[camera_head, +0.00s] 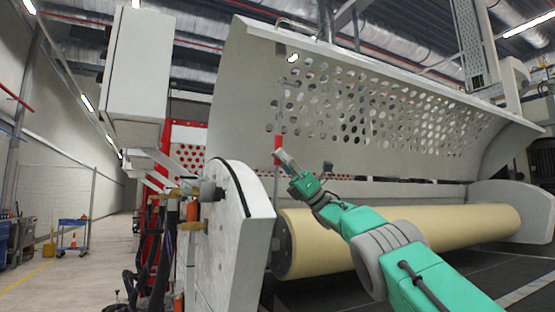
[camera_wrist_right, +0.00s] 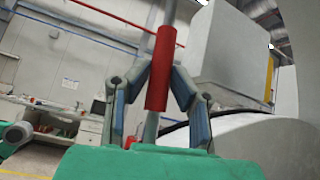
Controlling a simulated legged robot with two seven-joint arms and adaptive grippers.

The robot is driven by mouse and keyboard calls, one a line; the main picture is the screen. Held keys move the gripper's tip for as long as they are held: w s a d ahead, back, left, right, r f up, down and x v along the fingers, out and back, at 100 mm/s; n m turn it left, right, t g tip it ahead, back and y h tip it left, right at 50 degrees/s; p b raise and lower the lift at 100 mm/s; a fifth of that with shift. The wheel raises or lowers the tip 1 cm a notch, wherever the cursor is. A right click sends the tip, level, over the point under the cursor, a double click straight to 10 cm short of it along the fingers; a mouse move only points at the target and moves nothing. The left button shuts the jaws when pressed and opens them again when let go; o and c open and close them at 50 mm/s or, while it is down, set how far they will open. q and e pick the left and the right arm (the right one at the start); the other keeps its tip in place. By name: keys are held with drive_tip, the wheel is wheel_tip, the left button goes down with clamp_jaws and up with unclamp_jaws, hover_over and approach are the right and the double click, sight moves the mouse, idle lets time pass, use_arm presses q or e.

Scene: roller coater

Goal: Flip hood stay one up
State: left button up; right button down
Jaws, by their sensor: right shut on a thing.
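The hood stay is a thin grey rod with a red sleeve (camera_head: 278,148). It stands nearly upright beside the left end of the roller, below the raised perforated hood (camera_head: 240,90). My right gripper (camera_head: 281,157) is at the red sleeve. In the right wrist view the red sleeve (camera_wrist_right: 160,68) runs between the two fingers of my right gripper (camera_wrist_right: 158,82), which is shut on it. The rod continues above and below the sleeve. Where its upper end meets the hood is not clear. My left gripper is not in view.
A long cream roller (camera_head: 420,229) lies behind my right arm. A white curved side plate (camera_head: 225,240) stands left of the stay, with fittings and hoses. A grey box (camera_head: 138,75) hangs at upper left. The aisle floor (camera_head: 75,270) at far left is mostly clear.

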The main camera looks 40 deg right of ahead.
drive_tip(key=shift+f+n, duration=0.25)
drive_tip(key=shift+n, duration=0.05)
drive_tip(key=c, duration=1.4)
unclamp_jaws()
drive_tip(key=shift+d, duration=0.1)
drive_tip(key=shift+c, duration=0.2)
drive_tip(key=shift+d, duration=0.15)
drive_tip(key=shift+s, duration=0.1)
drive_tip(key=v, duration=0.8)
drive_tip(key=shift+w+d, duration=0.2)
drive_tip(key=shift+w, duration=0.1)
drive_tip(key=shift+a, duration=0.1)
drive_tip(key=shift+a+r, duration=0.1)
drive_tip(key=shift+a, duration=0.1)
